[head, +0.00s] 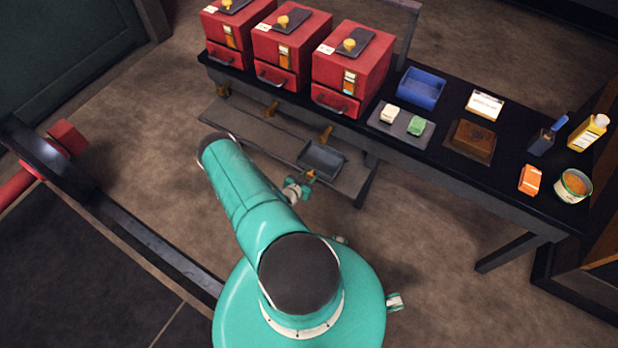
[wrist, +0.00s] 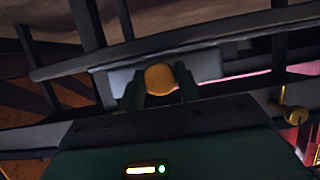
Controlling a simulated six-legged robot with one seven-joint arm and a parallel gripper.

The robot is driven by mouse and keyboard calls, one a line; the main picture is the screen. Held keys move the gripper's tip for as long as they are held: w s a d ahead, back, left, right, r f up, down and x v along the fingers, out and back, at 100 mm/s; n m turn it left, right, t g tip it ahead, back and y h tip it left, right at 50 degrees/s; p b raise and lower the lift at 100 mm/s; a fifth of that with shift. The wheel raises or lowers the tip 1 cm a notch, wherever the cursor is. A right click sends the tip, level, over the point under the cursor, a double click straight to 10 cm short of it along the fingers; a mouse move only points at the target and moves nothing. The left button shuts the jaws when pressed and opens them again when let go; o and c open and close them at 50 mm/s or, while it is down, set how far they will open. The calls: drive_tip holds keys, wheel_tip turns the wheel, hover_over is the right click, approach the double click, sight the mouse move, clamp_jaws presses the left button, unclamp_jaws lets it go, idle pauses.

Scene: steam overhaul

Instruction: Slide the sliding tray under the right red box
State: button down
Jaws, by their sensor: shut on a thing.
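The right red box (head: 348,68) stands on the black bench, with a drawer handle low on its front. The sliding tray (head: 321,158) is a shallow grey tray on the low rail below the bench, roughly below the right red box in the head view. My gripper (head: 304,186) is at the tray's front. In the wrist view its two green fingers (wrist: 160,88) are shut on a round brass knob (wrist: 160,78), with the pale grey tray front (wrist: 205,66) behind. Whether the tray is exactly in line with the box I cannot tell.
Two more red boxes (head: 285,48) stand to the left. Brass knobs (head: 325,133) stick out below the bench edge. A blue bin (head: 421,88), a brown block (head: 470,141) and bottles share the bench top. A dark beam (head: 120,220) lies at left. Floor right of the tray is clear.

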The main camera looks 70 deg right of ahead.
drive_tip(key=shift+s, duration=0.45)
drive_tip(key=c, duration=1)
unclamp_jaws()
drive_tip(key=shift+w, duration=0.2)
drive_tip(key=shift+a, duration=0.1)
drive_tip(key=shift+w+a+r, duration=0.1)
drive_tip(key=shift+a, duration=0.15)
drive_tip(key=v, duration=1.3)
drive_tip(key=shift+a, duration=0.1)
